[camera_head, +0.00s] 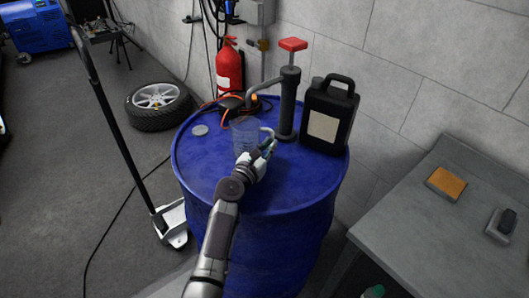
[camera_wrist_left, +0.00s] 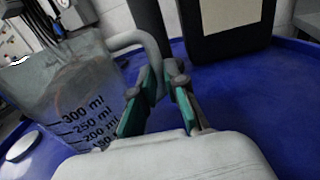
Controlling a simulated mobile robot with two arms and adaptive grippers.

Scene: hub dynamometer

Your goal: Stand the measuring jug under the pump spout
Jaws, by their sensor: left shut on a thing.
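The clear measuring jug (camera_head: 243,136) stands upright on or just above the blue drum's top, left of the hand pump (camera_head: 288,105). In the left wrist view the jug (camera_wrist_left: 75,95) shows black millilitre marks. My left gripper (camera_head: 268,147) is shut on the jug's pale handle (camera_wrist_left: 150,42), between its teal pads (camera_wrist_left: 160,98). The pump's grey spout (camera_head: 262,88) bends left and down, ending close above the jug in the head view. I cannot tell whether it is exactly over the jug's mouth. My right gripper is not in view.
The drum (camera_head: 215,180) also carries a black canister (camera_head: 329,115) right of the pump, a small pale disc (camera_head: 200,130) at left, and an orange cable behind. A fire extinguisher (camera_head: 229,68) hangs behind. A grey bench (camera_head: 430,230) is at right. The drum's front top is mostly clear.

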